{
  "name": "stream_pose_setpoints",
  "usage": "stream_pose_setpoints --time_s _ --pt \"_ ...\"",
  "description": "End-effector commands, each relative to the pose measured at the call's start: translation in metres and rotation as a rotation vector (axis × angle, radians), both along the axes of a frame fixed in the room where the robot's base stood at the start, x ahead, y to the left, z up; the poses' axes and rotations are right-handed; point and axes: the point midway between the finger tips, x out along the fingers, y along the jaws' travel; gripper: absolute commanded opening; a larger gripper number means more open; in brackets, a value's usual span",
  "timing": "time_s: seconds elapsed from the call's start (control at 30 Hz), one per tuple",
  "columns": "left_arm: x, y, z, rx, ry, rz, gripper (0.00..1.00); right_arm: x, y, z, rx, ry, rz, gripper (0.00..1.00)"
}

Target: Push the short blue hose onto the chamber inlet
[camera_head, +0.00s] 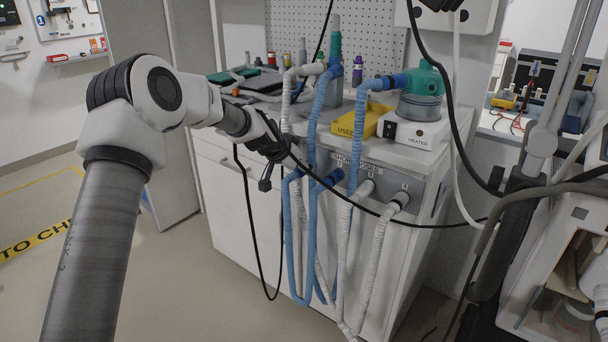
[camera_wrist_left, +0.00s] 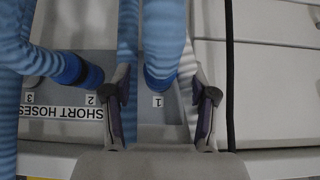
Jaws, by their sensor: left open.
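The short-hose rack (camera_head: 357,163) on the cart front has numbered ports. In the left wrist view, a blue hose with a darker cuff (camera_wrist_left: 160,75) is at port 1, between the fingers of my left gripper (camera_wrist_left: 164,100). That gripper is open, with gaps on both sides of the hose. In the head view, the gripper (camera_head: 274,165) is beside the rack's left end. Another blue hose's dark cuff (camera_head: 332,177) is at port 2. My right gripper is out of view.
A yellow box (camera_head: 361,121) stands left of the heater. White hoses (camera_head: 382,240) hang from the rack's right ports. A black cable (camera_head: 420,222) crosses in front of the rack. Dark posts and equipment (camera_head: 492,235) stand at the right.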

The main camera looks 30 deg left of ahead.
Motion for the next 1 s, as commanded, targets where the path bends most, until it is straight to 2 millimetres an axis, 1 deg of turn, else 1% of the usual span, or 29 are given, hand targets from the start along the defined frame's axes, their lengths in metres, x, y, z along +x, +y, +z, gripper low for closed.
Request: stream_pose_setpoints --time_s 0.2,0.27,0.3,0.37,0.87,1.0 --pt "-0.0001 -0.0002 0.0003 0.000 0.000 0.000 0.57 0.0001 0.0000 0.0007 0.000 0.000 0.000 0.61" --pt "-0.0001 -0.0002 0.0003 0.000 0.000 0.000 0.36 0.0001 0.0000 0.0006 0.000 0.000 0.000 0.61" --pt "-0.0002 -0.0002 0.0002 0.000 0.000 0.000 0.22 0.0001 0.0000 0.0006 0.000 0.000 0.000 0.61" --pt "-0.0002 -0.0002 0.0002 0.000 0.000 0.000 0.01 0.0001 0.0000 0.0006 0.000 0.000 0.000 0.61" --pt "-0.0042 0.0001 -0.0005 0.000 0.002 0.000 0.00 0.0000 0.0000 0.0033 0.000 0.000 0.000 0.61" --pt "-0.0082 0.0010 0.0016 0.001 0.002 0.001 0.00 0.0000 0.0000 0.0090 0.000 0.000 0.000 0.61"
